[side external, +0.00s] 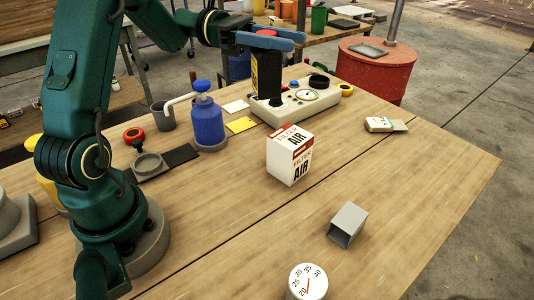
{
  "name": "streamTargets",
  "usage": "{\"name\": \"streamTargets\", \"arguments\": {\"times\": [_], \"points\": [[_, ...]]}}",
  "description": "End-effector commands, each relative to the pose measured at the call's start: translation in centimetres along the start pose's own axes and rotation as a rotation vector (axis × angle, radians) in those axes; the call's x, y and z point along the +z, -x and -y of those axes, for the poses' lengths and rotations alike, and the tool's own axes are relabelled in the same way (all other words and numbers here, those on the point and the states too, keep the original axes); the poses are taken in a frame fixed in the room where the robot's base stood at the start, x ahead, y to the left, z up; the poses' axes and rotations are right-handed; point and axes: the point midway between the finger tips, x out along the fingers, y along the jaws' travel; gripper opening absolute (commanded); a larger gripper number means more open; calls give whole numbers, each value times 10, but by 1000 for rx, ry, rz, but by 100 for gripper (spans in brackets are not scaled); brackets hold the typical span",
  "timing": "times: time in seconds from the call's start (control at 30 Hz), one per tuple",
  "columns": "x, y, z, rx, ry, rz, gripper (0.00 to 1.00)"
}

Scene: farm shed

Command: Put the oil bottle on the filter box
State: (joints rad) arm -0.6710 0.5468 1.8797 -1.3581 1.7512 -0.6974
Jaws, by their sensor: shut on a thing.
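My gripper (278,39), with blue fingers, is shut on the oil bottle (268,76), a dark upright bottle with a yellow label and a red top showing between the fingers. The bottle appears in front of a grey control panel; its exact height above the table is hard to tell.
A blue pump bottle (208,124) stands left of the box. The control panel (317,104) lies behind it. A grey square tube (347,225) and a white dial (307,283) are in front. A red drum (375,72) stands beyond the table. The table's right side is mostly clear.

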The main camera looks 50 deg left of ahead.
Motion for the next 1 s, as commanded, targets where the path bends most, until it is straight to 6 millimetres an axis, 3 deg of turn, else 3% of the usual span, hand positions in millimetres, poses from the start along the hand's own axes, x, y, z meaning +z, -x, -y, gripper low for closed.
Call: {"name": "streamTargets", "arguments": {"times": [0.1,0.3,0.43,0.7,1.0], "points": [[-16,-28,2,-8,6,1,0],[-32,-53,2,-4,1,0,0],[-39,-57,2,-1,3,0,0],[-73,-57,2,0,3,-1,0],[-75,-56,2,-1,-1,-1,0]]}}
